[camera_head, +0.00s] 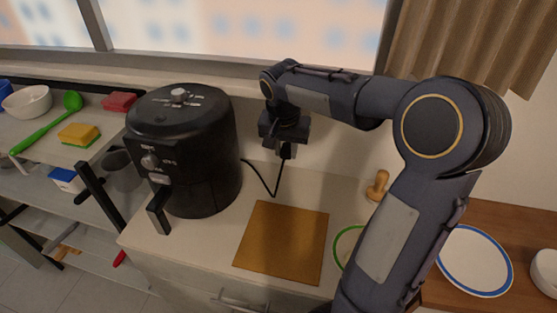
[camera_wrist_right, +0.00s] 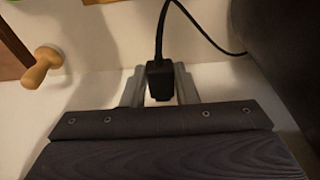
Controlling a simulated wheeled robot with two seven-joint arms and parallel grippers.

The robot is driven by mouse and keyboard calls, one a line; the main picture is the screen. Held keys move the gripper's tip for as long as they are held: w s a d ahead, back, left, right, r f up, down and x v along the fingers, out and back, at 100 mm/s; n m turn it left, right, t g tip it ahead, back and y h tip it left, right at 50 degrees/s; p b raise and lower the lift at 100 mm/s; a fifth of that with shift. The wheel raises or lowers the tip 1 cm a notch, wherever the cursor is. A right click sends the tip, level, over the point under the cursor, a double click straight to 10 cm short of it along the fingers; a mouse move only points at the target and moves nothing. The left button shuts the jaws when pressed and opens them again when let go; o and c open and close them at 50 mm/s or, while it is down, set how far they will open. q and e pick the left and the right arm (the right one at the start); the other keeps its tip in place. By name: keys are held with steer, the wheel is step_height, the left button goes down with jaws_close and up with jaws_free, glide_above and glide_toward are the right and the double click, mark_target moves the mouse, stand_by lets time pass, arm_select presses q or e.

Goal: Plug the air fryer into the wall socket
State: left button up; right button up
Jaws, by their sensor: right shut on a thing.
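The black air fryer (camera_head: 190,150) stands on the white counter at the left of the head view. Its cord (camera_head: 276,188) runs from its right side and loops up to my right gripper (camera_head: 285,150). My right gripper is shut on the black plug (camera_wrist_right: 160,82), held between its two grey fingers in the right wrist view, with the cord (camera_wrist_right: 160,30) coming out of it. The gripper is raised near the back wall, right of the air fryer. I cannot make out the wall socket; the gripper may hide it. My left gripper is not in view.
A wooden cutting board (camera_head: 283,240) lies on the counter in front of the gripper. A wooden peg-like thing (camera_head: 378,185) is near the wall. A blue-rimmed plate (camera_head: 474,261) is at right. A rack with a bowl (camera_head: 28,102) and sponges is at left.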

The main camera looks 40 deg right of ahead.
stand_by(0.3)
steer(key=w+d+p, duration=0.1)
steer(key=d, duration=0.1)
steer(key=w+d+p, duration=0.1)
steer(key=w+d, duration=0.1)
steer(key=shift+w+d, duration=0.2)
steer(key=shift+w, duration=0.1)
steer(key=shift+w+d+r+p, duration=0.1)
steer(key=shift+w+d+p, duration=0.75)
steer(key=shift+d, duration=0.2)
stand_by(0.8)
steer(key=o, duration=1.1)
steer(key=shift+c, duration=0.2)
